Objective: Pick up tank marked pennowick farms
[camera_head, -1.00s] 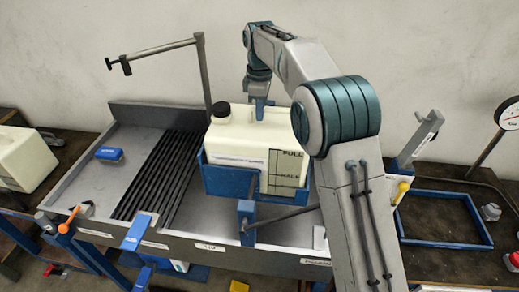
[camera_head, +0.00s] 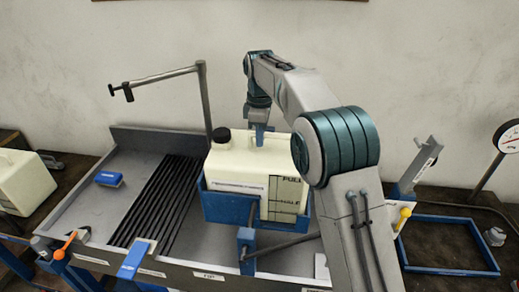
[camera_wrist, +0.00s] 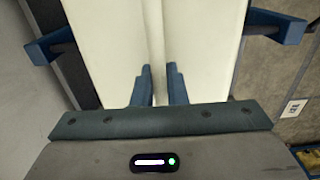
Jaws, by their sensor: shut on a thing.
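A cream tank (camera_head: 235,165) with a black cap sits in a blue cradle (camera_head: 228,208) on the grey bench. Its front has a label strip too small to read and a dark-lined level scale on the right, so I cannot tell the name on it. My gripper (camera_head: 260,136) comes down on the tank's top from above. In the wrist view my gripper (camera_wrist: 160,82) has its two blue fingers on either side of a narrow cream ridge of the tank (camera_wrist: 115,45), shut on it. The tank stands upright in the cradle.
Another cream tank (camera_head: 24,182) stands at the far left. A grey post with an arm (camera_head: 205,95) rises behind the bench. A blue brush-like block (camera_head: 109,178) and dark slats (camera_head: 160,200) lie left of the cradle. A blue frame (camera_head: 450,268) and a gauge (camera_head: 508,137) are at right.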

